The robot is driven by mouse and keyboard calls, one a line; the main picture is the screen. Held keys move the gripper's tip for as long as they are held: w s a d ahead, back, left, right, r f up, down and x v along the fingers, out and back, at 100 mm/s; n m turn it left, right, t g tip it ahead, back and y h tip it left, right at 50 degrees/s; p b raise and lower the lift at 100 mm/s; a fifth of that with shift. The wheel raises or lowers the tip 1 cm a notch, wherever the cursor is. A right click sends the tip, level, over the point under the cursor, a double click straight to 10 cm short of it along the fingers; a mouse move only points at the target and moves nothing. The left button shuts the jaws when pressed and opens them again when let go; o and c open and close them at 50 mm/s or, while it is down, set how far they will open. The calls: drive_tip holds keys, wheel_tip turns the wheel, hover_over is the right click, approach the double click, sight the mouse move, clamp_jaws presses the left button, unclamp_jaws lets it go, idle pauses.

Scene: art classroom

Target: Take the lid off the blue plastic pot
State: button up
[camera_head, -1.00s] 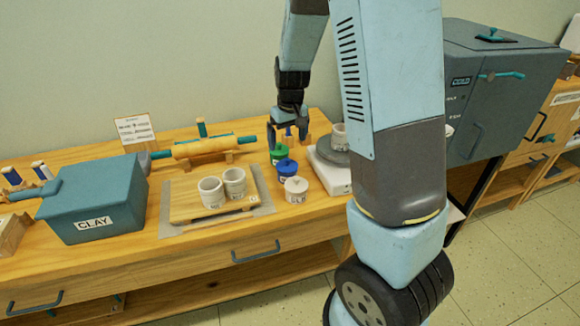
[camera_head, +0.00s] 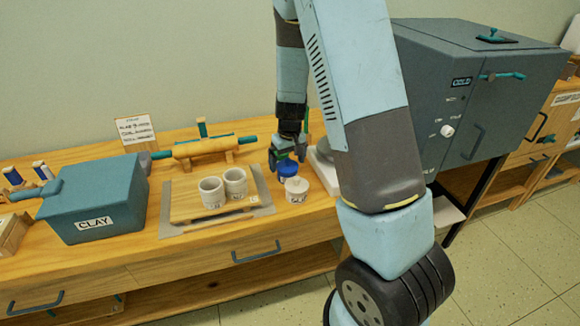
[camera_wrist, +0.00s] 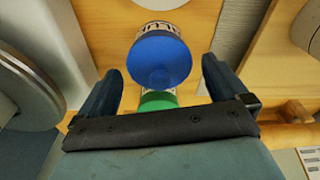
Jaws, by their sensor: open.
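The blue plastic pot (camera_head: 289,170) stands on the wooden bench among other small pots, its blue lid on. In the wrist view its round blue lid (camera_wrist: 160,58) shows from above, ahead of and between my open fingers, with part of its labelled side visible. My gripper (camera_head: 287,156) is open and empty, pointing down just behind and above the blue pot.
A green-lidded pot (camera_wrist: 157,100) is close behind the blue one. A white lidded pot (camera_head: 297,191) stands in front. Two pale cups (camera_head: 224,186) stand on a board to the left.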

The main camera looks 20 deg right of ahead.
drive_tip(key=c, duration=1)
drive_tip(key=shift+r, duration=0.1)
